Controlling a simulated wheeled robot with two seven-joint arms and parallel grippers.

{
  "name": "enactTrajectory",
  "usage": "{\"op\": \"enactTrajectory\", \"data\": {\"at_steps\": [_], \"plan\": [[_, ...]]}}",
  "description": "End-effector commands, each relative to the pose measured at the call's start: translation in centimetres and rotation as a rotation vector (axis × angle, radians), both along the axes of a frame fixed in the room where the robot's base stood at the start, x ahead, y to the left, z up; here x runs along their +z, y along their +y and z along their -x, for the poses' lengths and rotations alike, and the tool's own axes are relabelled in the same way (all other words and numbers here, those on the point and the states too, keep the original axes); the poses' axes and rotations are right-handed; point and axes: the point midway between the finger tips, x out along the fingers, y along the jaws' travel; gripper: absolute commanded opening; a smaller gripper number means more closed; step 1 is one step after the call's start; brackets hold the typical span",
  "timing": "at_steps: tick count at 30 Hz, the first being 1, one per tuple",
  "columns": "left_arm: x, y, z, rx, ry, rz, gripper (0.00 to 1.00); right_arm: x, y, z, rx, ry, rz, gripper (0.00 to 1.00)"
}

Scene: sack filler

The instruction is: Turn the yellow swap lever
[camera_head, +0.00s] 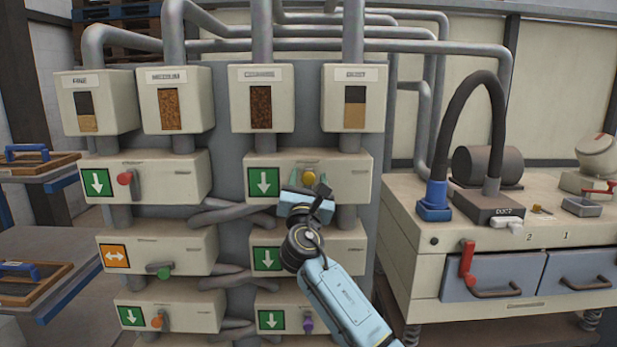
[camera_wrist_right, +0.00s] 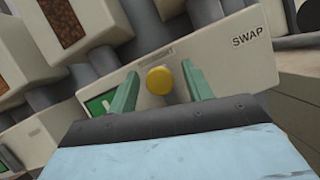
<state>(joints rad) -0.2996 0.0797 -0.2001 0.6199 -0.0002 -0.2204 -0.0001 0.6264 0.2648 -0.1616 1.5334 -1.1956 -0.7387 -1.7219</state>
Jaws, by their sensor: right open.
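The yellow swap lever (camera_head: 309,176) sits on the front of the upper right valve box (camera_head: 350,187), beside a green down-arrow sign (camera_head: 263,182). In the right wrist view its round yellow end (camera_wrist_right: 160,80) shows between the two green fingers. My right gripper (camera_head: 308,188) is open, just in front of and below the lever. The right wrist view also shows the open gripper (camera_wrist_right: 160,72), one finger on each side of the lever; I cannot tell whether they touch it. A SWAP label (camera_wrist_right: 251,37) is to the right. My left gripper is out of view.
Other valve boxes carry a red lever (camera_head: 125,179), a green lever (camera_head: 163,271), an orange lever (camera_head: 158,319) and a purple lever (camera_head: 308,324). Hoppers (camera_head: 262,98) stand above. A bench (camera_head: 408,240) with drawers and a black hose (camera_head: 462,105) is on the right.

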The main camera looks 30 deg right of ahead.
Motion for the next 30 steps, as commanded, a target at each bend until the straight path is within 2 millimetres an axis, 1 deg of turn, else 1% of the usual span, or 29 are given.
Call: {"op": "enactTrajectory", "data": {"at_steps": [4, 11, 14, 23, 30], "plan": [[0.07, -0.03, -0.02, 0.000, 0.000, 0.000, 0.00, 0.25, -0.39, -0.46, -0.001, 0.001, 0.000, 0.50], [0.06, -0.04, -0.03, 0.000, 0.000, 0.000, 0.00, 0.26, -0.40, -0.49, 0.000, 0.000, 0.000, 0.50], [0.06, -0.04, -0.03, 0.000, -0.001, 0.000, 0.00, 0.25, -0.40, -0.48, 0.000, 0.000, 0.000, 0.40], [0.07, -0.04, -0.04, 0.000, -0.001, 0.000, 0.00, 0.25, -0.38, -0.47, 0.000, 0.000, 0.000, 0.00], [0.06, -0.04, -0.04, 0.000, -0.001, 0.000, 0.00, 0.23, -0.49, -0.40, -0.002, -0.002, -0.004, 0.00]]}}
